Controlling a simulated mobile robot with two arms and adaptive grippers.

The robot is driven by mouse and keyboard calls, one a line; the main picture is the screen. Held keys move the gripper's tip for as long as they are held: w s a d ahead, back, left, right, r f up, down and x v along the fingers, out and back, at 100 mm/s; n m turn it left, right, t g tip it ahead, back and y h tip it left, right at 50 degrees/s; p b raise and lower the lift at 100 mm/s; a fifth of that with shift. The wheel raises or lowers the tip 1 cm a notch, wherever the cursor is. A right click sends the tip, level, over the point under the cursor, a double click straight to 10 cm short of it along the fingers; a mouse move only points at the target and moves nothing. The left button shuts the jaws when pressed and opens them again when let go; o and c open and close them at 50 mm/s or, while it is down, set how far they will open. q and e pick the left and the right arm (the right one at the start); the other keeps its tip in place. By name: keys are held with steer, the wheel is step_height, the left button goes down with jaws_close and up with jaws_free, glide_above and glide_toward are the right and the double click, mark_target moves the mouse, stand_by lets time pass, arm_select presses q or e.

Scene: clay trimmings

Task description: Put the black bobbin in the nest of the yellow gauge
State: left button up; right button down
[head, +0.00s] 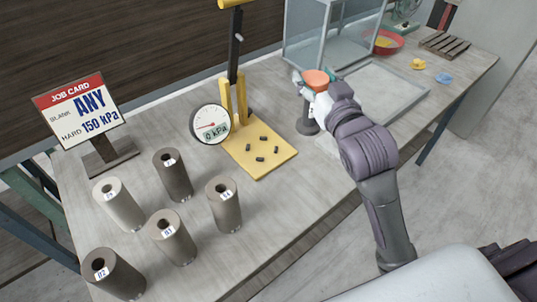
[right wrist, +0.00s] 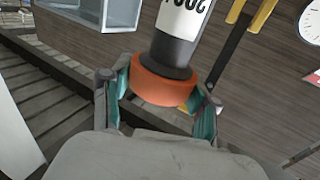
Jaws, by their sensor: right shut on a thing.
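The yellow gauge (head: 258,160) stands at mid-table, its dial (head: 210,125) reading 0 kPa. Several small black pegs stand on its flat plate, with nothing between them. My right gripper (head: 317,84) is beyond the gauge to the right, shut on the orange top of a dark upright thing (head: 307,126). The right wrist view shows the fingers on both sides of that orange part (right wrist: 162,87), with a black collar and a white printed label beyond it. I cannot tell whether this is the black bobbin. My left gripper is not in view.
Several hollow grey, brown and off-white cylinders with number labels, one of them dark brown (head: 172,178), stand at the front left. A job card (head: 83,112) stands behind them. A clear-walled box (head: 325,35), a tray and a red bowl (head: 386,43) are at the back right.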

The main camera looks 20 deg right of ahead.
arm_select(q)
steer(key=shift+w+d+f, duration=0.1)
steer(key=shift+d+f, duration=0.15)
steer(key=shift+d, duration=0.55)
arm_select(e)
steer(key=w+a+f, duration=0.6)
steer(key=a+f, duration=0.3)
steer(key=f, duration=0.2)
steer(key=shift+w+a, duration=0.3)
steer(key=shift+f+b, duration=0.1)
steer(key=shift+b, duration=0.25)
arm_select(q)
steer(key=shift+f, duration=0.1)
arm_select(e)
steer(key=shift+c, duration=1.4)
jaws_free()
